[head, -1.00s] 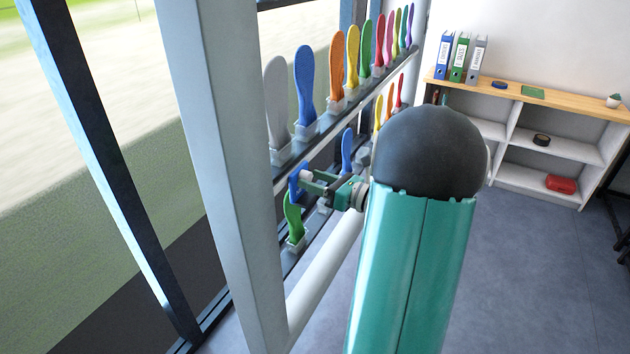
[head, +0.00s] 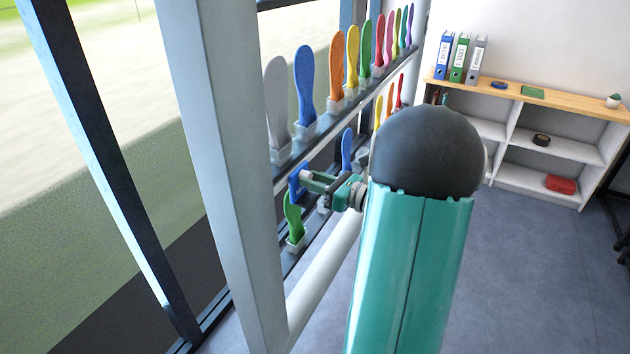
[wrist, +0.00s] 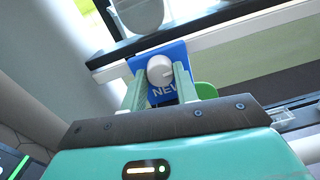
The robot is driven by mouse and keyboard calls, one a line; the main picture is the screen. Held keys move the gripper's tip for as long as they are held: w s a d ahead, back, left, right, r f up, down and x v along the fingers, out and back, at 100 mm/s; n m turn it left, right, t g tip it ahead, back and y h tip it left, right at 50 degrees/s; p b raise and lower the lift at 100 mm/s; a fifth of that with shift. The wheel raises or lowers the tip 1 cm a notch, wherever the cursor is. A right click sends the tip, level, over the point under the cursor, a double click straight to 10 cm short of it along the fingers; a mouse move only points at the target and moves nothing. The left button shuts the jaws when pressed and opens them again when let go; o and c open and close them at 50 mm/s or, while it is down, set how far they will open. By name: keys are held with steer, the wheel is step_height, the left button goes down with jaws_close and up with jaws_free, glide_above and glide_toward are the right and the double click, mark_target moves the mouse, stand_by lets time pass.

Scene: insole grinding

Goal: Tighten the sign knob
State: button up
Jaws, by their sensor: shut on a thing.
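The sign (wrist: 164,93) is a small blue plate with white letters reading "NEW" in the wrist view. Its knob (wrist: 159,70) is round and pale grey. My gripper (wrist: 160,78) has its two green fingers on either side of the knob and is shut on it. In the head view my gripper (head: 308,178) reaches left to the blue sign (head: 296,183) at the rack's front edge. The knob cannot be made out there.
Colourful insoles (head: 304,85) stand in clear holders along the rack's upper shelf (head: 290,172). A green insole (head: 293,218) stands just below the sign. A thick grey post (head: 222,160) rises close left of my gripper. A low bookcase (head: 575,107) stands at the back right, with open floor before it.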

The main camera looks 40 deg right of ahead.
steer(key=shift+n+y, duration=0.5)
steer(key=shift+n, duration=8.2)
steer(key=o, duration=1)
steer(key=shift+c, duration=0.2)
steer(key=shift+d, duration=0.1)
steer(key=v, duration=1.3)
steer(key=shift+s+f, duration=0.2)
steer(key=shift+s, duration=0.15)
steer(key=shift+d, duration=0.1)
